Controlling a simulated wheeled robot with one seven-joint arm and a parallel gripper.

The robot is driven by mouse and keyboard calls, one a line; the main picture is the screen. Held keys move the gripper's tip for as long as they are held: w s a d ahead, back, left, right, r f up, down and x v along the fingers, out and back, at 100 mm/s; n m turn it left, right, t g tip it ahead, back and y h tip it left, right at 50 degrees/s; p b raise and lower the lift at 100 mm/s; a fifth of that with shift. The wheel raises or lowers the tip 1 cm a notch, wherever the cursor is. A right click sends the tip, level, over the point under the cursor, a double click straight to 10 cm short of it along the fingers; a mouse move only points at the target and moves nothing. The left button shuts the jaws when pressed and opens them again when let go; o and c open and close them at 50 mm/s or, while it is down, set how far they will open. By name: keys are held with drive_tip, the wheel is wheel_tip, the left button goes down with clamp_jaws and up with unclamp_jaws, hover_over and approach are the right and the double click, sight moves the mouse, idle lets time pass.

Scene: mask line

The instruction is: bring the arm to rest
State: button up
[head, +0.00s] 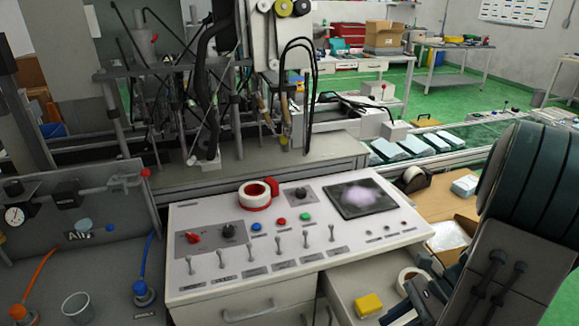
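My arm comes in at the right edge, with its large dark green and grey links filling that side. My gripper (418,298) is low in the view, right of the control panel (205,262), above a lower grey surface. Dark finger parts show there, partly cut off by the bottom edge and mixed with my arm's links. I cannot tell how far apart the fingers are, and I see nothing clearly held.
A white tape roll (404,277) and a yellow block (369,304) lie close to my gripper. A red-and-white tape roll (255,195) sits on the panel near switches and a screen (361,198). A tape dispenser (413,179) and cardboard-coloured surface (440,207) are behind.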

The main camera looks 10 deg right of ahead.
drive_tip(key=w+a+r+n+t+h+p, duration=0.1)
drive_tip(key=a+r+n+h, duration=0.4)
drive_tip(key=n, duration=0.5)
drive_tip(key=w+a+r+n+t+h+p, duration=0.1)
drive_tip(key=a+r+n+h, duration=0.3)
drive_tip(key=r+n, duration=0.5)
drive_tip(key=a+n+t+p, duration=0.1)
drive_tip(key=a, duration=0.1)
drive_tip(key=shift+w+a+r+n+h+p, duration=0.15)
drive_tip(key=shift+a+r+n+h+p, duration=0.15)
drive_tip(key=shift+r+n+h, duration=0.1)
